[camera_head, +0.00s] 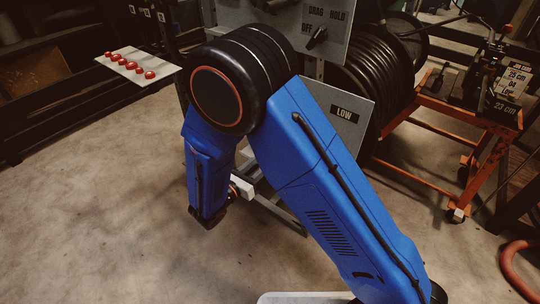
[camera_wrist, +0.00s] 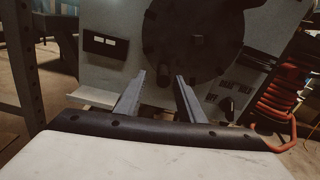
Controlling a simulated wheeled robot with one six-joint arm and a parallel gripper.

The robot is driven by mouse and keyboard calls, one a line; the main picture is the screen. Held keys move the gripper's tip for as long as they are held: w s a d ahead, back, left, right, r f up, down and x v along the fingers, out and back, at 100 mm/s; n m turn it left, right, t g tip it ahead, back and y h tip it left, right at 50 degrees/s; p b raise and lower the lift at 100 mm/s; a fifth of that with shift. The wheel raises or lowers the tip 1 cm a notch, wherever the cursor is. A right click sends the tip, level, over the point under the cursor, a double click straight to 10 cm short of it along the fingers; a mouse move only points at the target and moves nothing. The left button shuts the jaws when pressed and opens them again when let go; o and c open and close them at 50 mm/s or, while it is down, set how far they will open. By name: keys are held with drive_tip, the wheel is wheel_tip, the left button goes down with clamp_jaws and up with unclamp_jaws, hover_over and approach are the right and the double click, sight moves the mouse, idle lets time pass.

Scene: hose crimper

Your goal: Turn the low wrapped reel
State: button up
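In the head view a grey plate labelled LOW (camera_head: 350,139) stands behind my blue arm, with black coiled hose (camera_head: 375,80) to its right. In the wrist view a large dark round disk (camera_wrist: 190,35) with bolts around it sits on a grey panel. My gripper (camera_wrist: 162,78) points at the lower part of this disk. Its two grey fingers are apart, and a small dark stub shows between their tips. I cannot tell whether they touch it.
A switch knob (camera_head: 317,38) sits under the words DRAG and HOLD; it also shows in the wrist view (camera_wrist: 227,108). A tray of red caps (camera_head: 133,66) is at left, an orange cart (camera_head: 465,115) at right. The left floor is clear.

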drive_tip(key=v, duration=1.1)
drive_tip(key=shift+s+a, duration=0.2)
